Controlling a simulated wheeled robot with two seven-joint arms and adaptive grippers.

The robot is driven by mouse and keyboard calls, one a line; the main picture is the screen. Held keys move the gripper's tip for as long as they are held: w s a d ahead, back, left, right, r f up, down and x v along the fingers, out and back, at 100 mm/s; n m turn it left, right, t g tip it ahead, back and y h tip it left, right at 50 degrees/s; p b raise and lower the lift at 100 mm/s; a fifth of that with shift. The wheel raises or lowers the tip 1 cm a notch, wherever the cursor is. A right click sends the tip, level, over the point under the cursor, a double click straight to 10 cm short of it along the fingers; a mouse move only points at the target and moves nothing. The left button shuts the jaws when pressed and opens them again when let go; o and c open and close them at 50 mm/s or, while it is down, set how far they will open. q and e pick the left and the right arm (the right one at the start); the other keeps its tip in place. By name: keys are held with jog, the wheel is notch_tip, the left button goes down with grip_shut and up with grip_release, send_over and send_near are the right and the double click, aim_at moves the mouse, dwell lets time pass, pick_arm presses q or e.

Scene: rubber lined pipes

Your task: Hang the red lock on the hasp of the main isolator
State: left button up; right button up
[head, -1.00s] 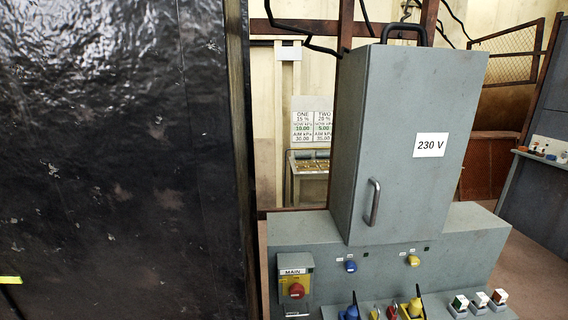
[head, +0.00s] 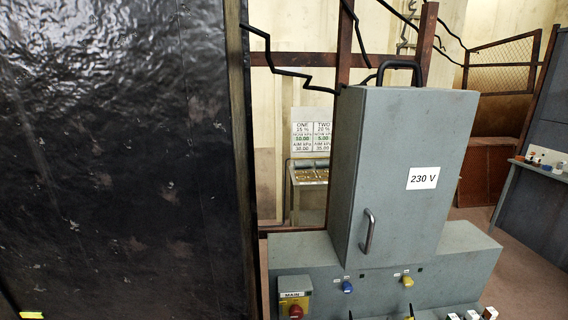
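The main isolator (head: 294,297) is a small grey and yellow box labelled MAIN with a red knob (head: 296,311). It sits low on the left front of the grey console, and its lower part is cut off by the bottom edge of the head view. I cannot make out its hasp. I cannot identify the red lock in the current view. Neither of my grippers is in view.
A tall grey cabinet (head: 405,180) marked 230 V stands on the console (head: 450,255). A large black panel (head: 120,150) fills the left side. A bench (head: 537,166) with small items stands at the far right. Floor (head: 530,275) is visible between them.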

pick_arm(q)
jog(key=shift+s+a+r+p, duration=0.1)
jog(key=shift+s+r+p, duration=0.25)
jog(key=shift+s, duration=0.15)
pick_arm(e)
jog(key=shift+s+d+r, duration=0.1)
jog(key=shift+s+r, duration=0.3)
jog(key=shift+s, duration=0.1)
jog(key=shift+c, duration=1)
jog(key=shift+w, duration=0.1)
